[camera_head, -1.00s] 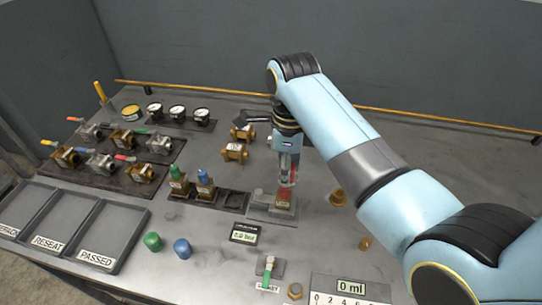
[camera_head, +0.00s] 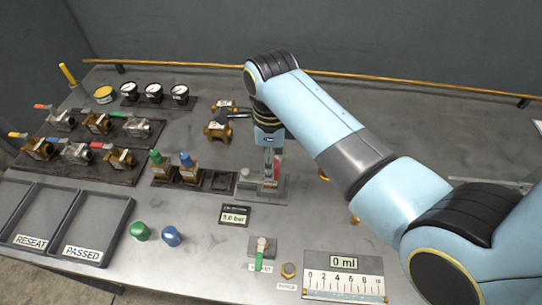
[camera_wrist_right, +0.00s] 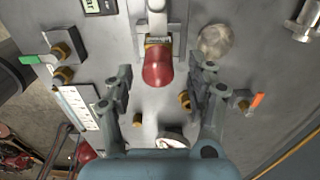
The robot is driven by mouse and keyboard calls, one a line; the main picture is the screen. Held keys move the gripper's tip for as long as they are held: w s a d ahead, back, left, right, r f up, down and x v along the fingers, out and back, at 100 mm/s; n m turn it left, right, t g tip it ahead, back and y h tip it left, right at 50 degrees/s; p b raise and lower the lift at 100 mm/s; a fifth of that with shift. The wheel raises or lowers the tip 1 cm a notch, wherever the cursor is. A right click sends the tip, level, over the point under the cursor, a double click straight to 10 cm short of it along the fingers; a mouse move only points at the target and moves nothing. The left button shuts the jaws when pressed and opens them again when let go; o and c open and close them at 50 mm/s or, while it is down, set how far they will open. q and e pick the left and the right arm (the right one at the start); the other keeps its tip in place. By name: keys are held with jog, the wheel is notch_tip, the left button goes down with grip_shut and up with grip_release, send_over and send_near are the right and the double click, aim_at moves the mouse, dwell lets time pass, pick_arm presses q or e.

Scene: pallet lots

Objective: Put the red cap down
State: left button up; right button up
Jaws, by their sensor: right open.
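The red cap (camera_wrist_right: 157,66) stands at the labelled fitting of the grey test stand, between the fingers of my right gripper (camera_wrist_right: 161,77). The fingers are spread, with a gap on both sides of the cap. In the head view my right gripper (camera_head: 271,172) points down over the stand (camera_head: 246,186), and only a small red patch of the cap (camera_head: 276,170) shows beside the fingers. The fingers partly hide how the cap sits there. My left gripper is not in view.
A green cap (camera_head: 139,230) and a blue cap (camera_head: 171,236) stand in front. Two capped valves stand in the rack (camera_head: 219,181) left of the stand. A pressure display (camera_head: 234,215) is in front.

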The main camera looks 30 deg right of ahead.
jog(key=shift+r, duration=0.25)
notch_tip(320, 180, up, 12)
jog(key=b, duration=0.1)
jog(key=shift+f+b, duration=0.15)
jog(key=shift+b, duration=0.2)
jog(key=shift+s+a+f, duration=0.1)
jog(key=shift+s, duration=0.05)
